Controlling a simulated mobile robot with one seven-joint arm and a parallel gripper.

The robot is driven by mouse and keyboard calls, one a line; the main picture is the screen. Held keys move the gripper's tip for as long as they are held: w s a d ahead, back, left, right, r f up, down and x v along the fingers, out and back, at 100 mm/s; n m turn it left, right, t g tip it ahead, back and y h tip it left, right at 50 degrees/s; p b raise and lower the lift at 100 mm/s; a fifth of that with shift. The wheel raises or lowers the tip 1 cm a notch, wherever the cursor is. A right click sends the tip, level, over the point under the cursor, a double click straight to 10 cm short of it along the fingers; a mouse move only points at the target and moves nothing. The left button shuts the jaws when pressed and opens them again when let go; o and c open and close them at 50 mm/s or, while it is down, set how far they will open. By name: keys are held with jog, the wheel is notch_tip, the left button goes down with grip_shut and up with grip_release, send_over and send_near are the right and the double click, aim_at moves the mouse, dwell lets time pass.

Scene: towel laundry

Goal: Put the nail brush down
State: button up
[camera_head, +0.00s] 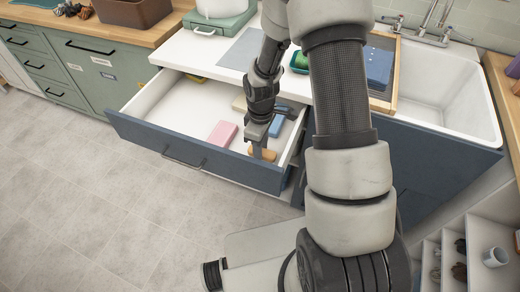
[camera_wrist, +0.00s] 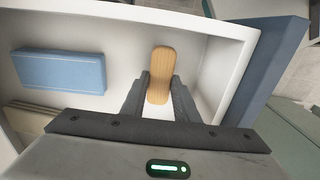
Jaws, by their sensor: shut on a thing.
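The nail brush (camera_wrist: 161,72) is a small wooden oblong with rounded ends. It shows upright in the picture between my fingers in the wrist view, and as a tan piece (camera_head: 264,154) in the head view. My gripper (camera_wrist: 160,92) is shut on it; in the head view my gripper (camera_head: 261,148) points down inside the open drawer (camera_head: 160,145), near its front right corner. The brush is at or close to the drawer floor; I cannot tell whether it touches. Its underside is hidden.
In the drawer, a pink block (camera_head: 222,133) lies left of my gripper and a blue block (camera_wrist: 60,71) lies beside it. A beige item (camera_wrist: 28,118) lies near the blue block. The drawer's left part is mostly bare. A white sink (camera_head: 450,95) is at right.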

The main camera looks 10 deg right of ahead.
jog(key=shift+f, duration=0.35)
jog(key=shift+f, duration=0.1)
jog(key=shift+f, duration=0.15)
jog(key=o, duration=1)
